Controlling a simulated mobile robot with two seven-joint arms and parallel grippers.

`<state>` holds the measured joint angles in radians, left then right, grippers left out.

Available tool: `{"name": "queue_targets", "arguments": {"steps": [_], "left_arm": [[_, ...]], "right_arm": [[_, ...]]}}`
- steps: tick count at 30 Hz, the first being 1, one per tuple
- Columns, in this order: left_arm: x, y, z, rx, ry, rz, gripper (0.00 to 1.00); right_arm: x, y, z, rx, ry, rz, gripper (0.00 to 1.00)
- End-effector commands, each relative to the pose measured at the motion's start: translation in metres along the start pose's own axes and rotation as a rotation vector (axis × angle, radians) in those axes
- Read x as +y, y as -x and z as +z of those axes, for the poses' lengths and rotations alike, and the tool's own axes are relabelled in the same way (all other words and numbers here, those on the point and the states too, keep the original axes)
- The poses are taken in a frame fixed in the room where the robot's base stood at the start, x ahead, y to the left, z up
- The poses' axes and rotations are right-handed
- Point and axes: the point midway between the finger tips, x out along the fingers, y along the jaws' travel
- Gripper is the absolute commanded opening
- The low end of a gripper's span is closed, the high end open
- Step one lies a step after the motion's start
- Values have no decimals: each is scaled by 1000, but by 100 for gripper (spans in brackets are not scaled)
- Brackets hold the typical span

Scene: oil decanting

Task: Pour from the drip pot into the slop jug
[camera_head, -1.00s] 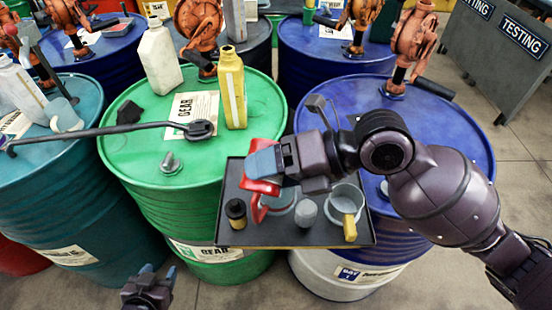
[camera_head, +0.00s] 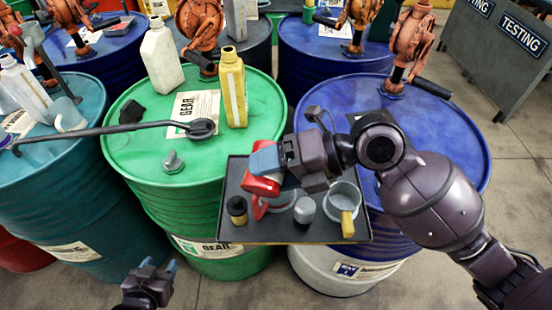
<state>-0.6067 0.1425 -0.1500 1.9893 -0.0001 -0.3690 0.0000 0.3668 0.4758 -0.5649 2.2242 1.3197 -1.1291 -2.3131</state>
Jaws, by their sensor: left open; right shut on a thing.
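My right gripper (camera_head: 266,164) is shut on a red pot (camera_head: 264,187), which I take to be the drip pot. It is over the left part of a dark tray (camera_head: 232,190). The gripper hides part of the pot, so I cannot tell its tilt or whether it touches the tray. A grey open jug with a yellow handle (camera_head: 342,195), likely the slop jug, stands upright at the tray's right side, apart from the pot. My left gripper (camera_head: 162,270) is open and empty, low in front of the green drum.
On the tray stand a black-topped jar (camera_head: 237,209) and a small grey cup (camera_head: 304,209). A long dark bar (camera_head: 110,130) spans the teal and green drums. A yellow bottle (camera_head: 232,90) and a white bottle (camera_head: 162,55) stand behind. The blue drum's top (camera_head: 450,125) is mostly bare.

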Motion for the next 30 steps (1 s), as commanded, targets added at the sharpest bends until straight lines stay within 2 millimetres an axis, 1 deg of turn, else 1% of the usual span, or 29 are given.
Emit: {"name": "queue_targets", "arguments": {"steps": [30], "left_arm": [[2, -9, 10, -3, -2, 3, 53]], "right_arm": [[2, 5, 11, 39, -108, 46, 32]]}}
